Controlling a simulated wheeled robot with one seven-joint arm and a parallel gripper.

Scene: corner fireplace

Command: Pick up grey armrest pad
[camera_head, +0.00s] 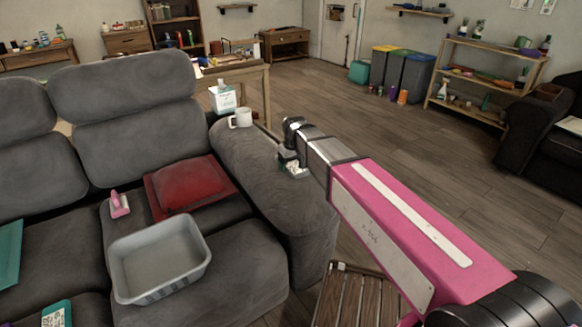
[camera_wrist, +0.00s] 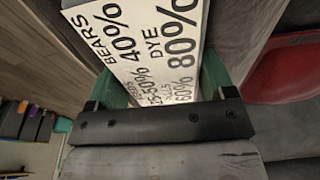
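The grey sofa armrest (camera_head: 255,155) runs along the right end of the sofa in the head view. Its padded top is rounded, and I cannot make out a separate pad on it. My gripper (camera_head: 291,153) is over the outer edge of the armrest. Whether the fingers grip the box is unclear.
A white mug (camera_head: 241,118) and a tissue box (camera_head: 223,98) stand behind on and by the armrest. A red cushion (camera_head: 190,184), a pink brush (camera_head: 119,205) and a grey tub (camera_head: 160,262) lie on the seats. A slatted wooden table (camera_head: 360,298) stands below my arm. Open floor lies right.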

